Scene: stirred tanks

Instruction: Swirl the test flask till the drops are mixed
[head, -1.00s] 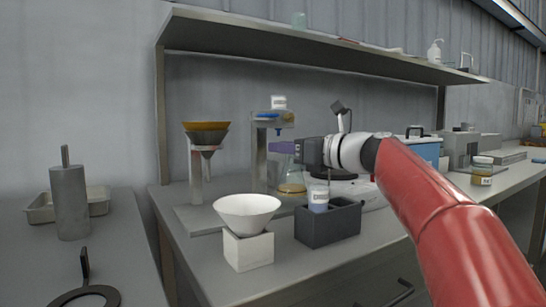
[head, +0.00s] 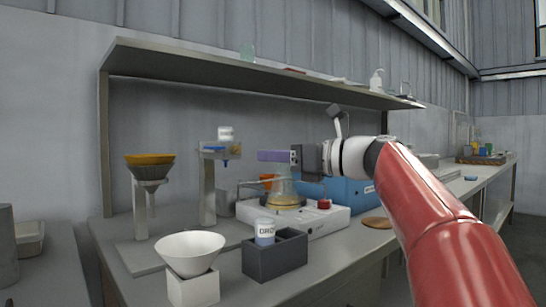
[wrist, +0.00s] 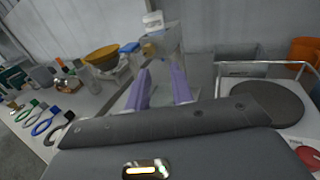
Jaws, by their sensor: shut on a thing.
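The test flask (head: 284,189) is a clear conical flask with amber liquid low inside. In the head view it stands upright below my gripper (head: 274,156), whose purple fingers are shut at its neck. Its base appears over the white benchtop unit (head: 328,220); I cannot tell whether it touches. In the wrist view my gripper (wrist: 161,88) shows two purple fingers, and the flask cannot be made out between them. Whether drops in the liquid are mixed cannot be seen.
A dark block (head: 273,262) holds a labelled vial (head: 265,233) in front. A white funnel (head: 190,252) stands to its left, with a funnel stand (head: 150,178) and a dispenser stand (head: 208,190) behind. A blue box (head: 350,193) is behind my wrist. A shelf (head: 250,75) runs overhead.

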